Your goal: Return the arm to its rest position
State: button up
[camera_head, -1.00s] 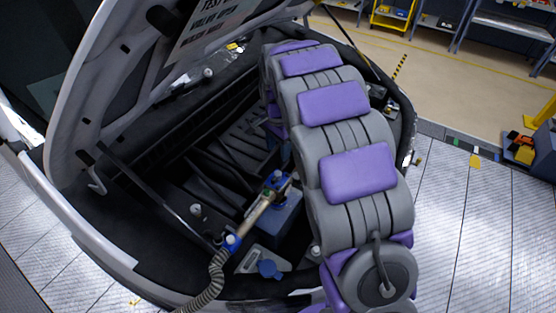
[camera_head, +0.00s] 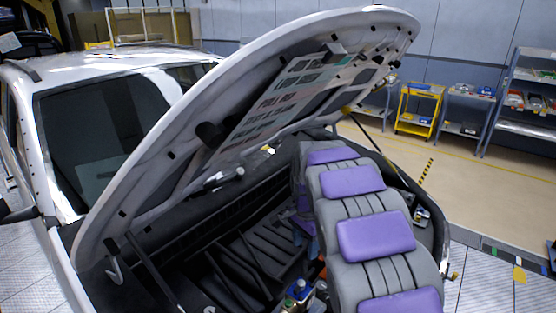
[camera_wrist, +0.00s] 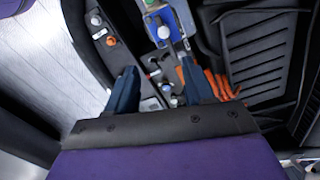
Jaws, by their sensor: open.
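In the wrist view my gripper (camera_wrist: 160,88) shows two dark blue fingers spread apart with nothing held between them. Beyond the fingers are engine bay parts, with a blue and silver fitting (camera_wrist: 165,30) and orange cables (camera_wrist: 218,85) by the right finger. In the head view my grey and purple arm (camera_head: 375,237) reaches over the open engine bay (camera_head: 250,255). The gripper itself is hidden in that view. A blue-capped fitting (camera_head: 298,290) shows at the lower edge, left of the arm.
The raised hood (camera_head: 255,85) of the white car slants over the bay, left of my arm. A thin prop rod (camera_head: 380,155) stands behind the arm. A yellow cart (camera_head: 418,108) and shelves (camera_head: 522,105) stand farther back. The floor on the right (camera_head: 475,200) is mostly clear.

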jog(key=s+d+f+n+b, duration=0.1)
jog(key=s+f+n+b, duration=0.1)
jog(key=s, duration=1.1)
jog(key=s+d+f+n+g+b, duration=0.1)
jog(key=s+n, duration=0.4)
jog(key=s, duration=0.9)
jog(key=s+d+f+n+b, duration=0.1)
jog(key=s+f+n+b, duration=0.2)
jog(key=s, duration=1)
jog(key=n+b, duration=0.1)
jog(key=b, duration=0.1)
jog(key=shift+s+d+f+g+b, duration=0.2)
jog(key=shift+f+g+b, duration=0.1)
jog(key=shift+f+g, duration=0.1)
